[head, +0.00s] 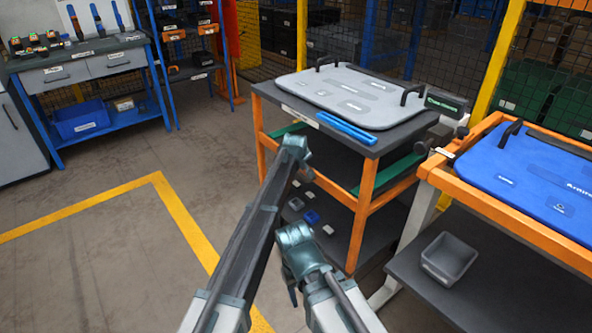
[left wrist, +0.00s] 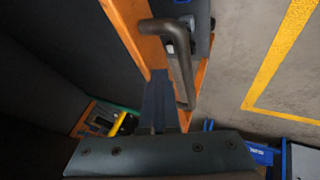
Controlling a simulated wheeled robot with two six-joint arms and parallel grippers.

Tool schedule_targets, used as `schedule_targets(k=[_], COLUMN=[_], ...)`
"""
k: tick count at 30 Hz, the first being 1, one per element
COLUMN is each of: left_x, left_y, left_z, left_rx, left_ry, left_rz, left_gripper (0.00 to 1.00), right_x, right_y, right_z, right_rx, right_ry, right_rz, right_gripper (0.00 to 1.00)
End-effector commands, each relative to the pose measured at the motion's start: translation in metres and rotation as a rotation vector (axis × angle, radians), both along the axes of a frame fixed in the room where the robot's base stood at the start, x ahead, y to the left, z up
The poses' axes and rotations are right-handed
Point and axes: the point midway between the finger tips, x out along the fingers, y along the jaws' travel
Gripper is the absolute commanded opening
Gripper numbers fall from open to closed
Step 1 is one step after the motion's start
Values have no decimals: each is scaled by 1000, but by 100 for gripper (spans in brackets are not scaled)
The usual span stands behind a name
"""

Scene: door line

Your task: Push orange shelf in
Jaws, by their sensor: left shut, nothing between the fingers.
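An orange-framed shelf unit (head: 362,215) with a dark top and dark lower shelves stands at the middle right of the head view. A grey board with two dark handles (head: 352,92) lies on its top. In the left wrist view, orange frame bars (left wrist: 186,92), a dark bent bar (left wrist: 180,50) and dark panels are close to the camera. My left gripper (left wrist: 160,105) is shut and empty in that view, near the orange frame. I cannot tell whether it touches. In the head view my arm links hide part of the unit's left side.
An orange-edged table with a blue board (head: 530,170) stands at the right, with a grey bin (head: 449,258) on its lower shelf. A blue workbench (head: 85,70) is at the back left. Floor with a yellow line (head: 185,220) is free at the left.

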Motion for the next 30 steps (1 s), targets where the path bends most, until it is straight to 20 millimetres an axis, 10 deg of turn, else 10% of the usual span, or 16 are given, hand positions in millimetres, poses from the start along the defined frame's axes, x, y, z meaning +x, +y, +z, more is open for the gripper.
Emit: schedule_targets(k=[19, 30], left_x=[3, -21], left_y=[-7, 14], left_z=[5, 43], left_rx=[-8, -4], left_ry=[-8, -4], left_rz=[-4, -2], left_gripper=[0, 0], right_x=[0, 0], right_y=[0, 0], right_z=[4, 43], right_rx=[0, 0], right_ry=[0, 0], right_rz=[0, 0], right_gripper=[54, 54])
